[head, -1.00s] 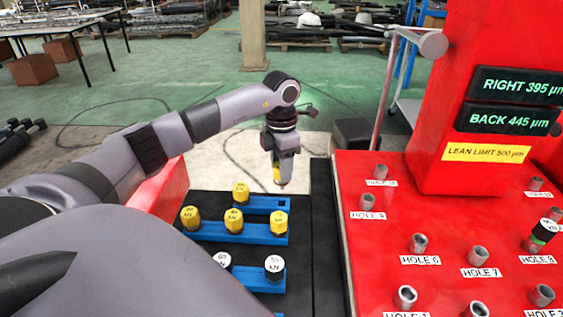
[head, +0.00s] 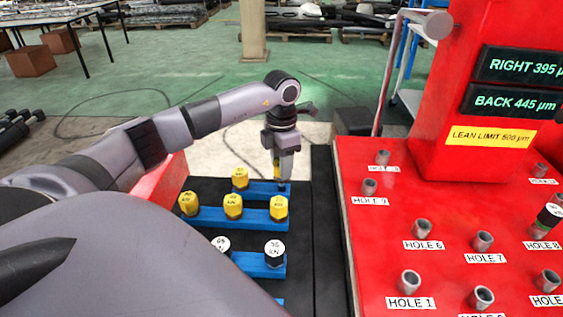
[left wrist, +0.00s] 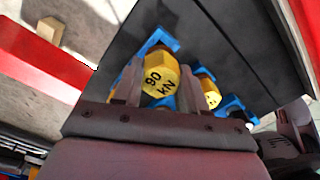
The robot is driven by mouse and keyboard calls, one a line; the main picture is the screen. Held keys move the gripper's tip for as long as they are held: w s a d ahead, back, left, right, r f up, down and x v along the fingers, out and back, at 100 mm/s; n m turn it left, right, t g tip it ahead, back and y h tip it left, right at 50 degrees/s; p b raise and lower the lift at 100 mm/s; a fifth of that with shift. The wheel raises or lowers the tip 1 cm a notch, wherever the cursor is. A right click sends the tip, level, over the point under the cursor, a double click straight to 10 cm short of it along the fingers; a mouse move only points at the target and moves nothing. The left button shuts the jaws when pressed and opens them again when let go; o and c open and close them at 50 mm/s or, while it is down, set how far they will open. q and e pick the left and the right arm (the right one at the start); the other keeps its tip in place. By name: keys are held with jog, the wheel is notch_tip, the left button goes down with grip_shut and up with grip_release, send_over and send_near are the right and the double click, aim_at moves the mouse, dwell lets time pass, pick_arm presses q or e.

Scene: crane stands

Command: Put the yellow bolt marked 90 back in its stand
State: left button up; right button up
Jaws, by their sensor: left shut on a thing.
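The yellow bolt marked 90 kN (left wrist: 160,75) is between the fingers of my left gripper (left wrist: 158,85) in the left wrist view. In the head view my left gripper (head: 284,178) points down at the right end of the rear blue stand (head: 262,188), shut on the bolt, a sliver of which (head: 276,168) shows yellow. Blue stand parts show around the bolt in the left wrist view. I cannot tell whether the bolt is seated in the stand or just above it. Another yellow bolt (head: 240,178) stands at the left of this stand. My right gripper is not in view.
The blue stand in front (head: 255,222) holds three yellow bolts, the right one (head: 279,207) close to my gripper. White-topped bolts (head: 274,252) stand nearer. A red plate (head: 440,230) with labelled holes and a red column (head: 460,90) lie to the right.

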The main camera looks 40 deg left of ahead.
pick_arm(q)
jog(key=shift+f, duration=0.1)
jog(key=shift+f+b, duration=0.95)
jog(key=shift+f, duration=0.7)
jog(key=o, duration=1.2)
jog(key=shift+r, duration=0.1)
jog(key=shift+r+p, duration=2.15)
jog(key=shift+r, duration=0.4)
jog(key=shift+f, duration=0.1)
